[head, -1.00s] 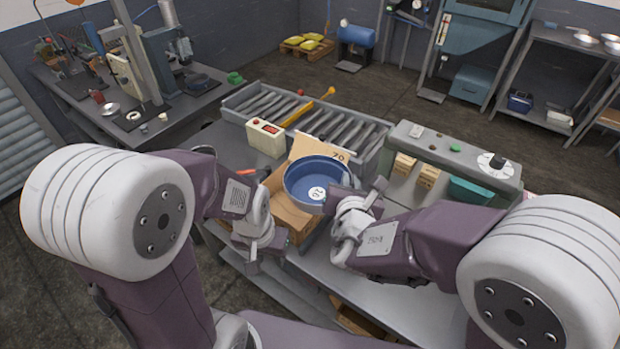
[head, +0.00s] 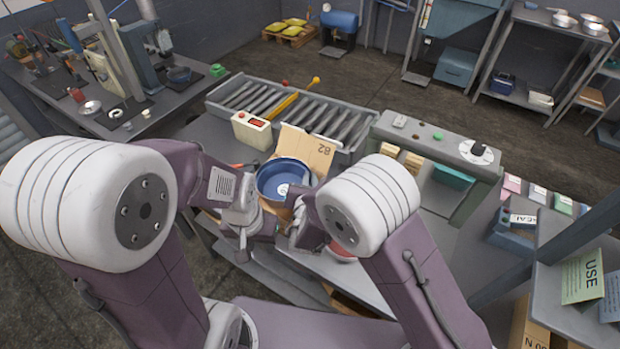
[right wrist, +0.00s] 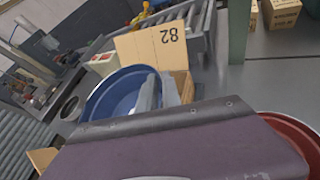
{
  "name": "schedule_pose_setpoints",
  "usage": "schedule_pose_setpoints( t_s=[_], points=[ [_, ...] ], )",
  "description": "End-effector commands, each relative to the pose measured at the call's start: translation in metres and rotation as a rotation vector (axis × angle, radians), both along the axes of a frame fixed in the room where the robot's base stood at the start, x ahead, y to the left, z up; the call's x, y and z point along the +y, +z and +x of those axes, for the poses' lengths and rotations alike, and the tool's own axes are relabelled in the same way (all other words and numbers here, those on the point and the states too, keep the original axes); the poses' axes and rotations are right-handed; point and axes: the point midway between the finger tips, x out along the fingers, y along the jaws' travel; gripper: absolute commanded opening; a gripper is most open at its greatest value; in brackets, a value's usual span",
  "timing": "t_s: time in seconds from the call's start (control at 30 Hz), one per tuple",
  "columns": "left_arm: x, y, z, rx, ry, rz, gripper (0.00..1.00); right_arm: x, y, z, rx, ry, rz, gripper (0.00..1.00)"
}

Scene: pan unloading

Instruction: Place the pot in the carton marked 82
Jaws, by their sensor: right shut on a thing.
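The round blue pot (head: 271,179) has a pale label inside it. My right gripper (right wrist: 160,93) is shut on the pot's rim, and the pot looks tilted in the right wrist view (right wrist: 112,95). The pot is over the open carton, whose raised flap (head: 312,148) reads 82. The flap also shows in the right wrist view (right wrist: 151,48). The pot and my arms hide most of the carton, and I cannot tell whether the pot rests in it. My left gripper (head: 243,246) is left of and nearer than the pot; its fingers are unclear.
A roller conveyor (head: 300,112) and a small box with a red display (head: 251,131) are behind the carton. A red pan (head: 343,249) lies partly under my right arm. A grey control console (head: 432,139) stands to the right, with small cartons beside it.

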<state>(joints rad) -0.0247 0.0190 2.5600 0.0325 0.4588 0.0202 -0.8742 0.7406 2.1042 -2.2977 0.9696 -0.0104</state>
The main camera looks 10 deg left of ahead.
Motion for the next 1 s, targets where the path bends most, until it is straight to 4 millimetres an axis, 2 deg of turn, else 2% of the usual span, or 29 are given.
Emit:
schedule_pose_setpoints(
  t_s=[0.67, 0.7, 0.77, 1.0],
  points=[
    [0.000, -0.017, 0.000, 0.000, 0.000, 0.000, 0.36, 0.000, -0.011, 0.000, -0.001, -0.001, 0.001, 0.00],
    [0.000, -0.017, 0.000, 0.000, 0.000, 0.000, 0.36, 0.000, -0.012, 0.000, 0.000, -0.001, 0.000, 0.14],
    [0.000, -0.017, 0.000, 0.000, 0.000, 0.000, 0.36, 0.000, -0.012, 0.000, 0.000, -0.001, 0.000, 0.30],
    [0.000, -0.017, 0.000, 0.000, 0.000, 0.000, 0.36, 0.000, -0.012, 0.000, 0.000, -0.001, 0.000, 0.31]
  ],
)
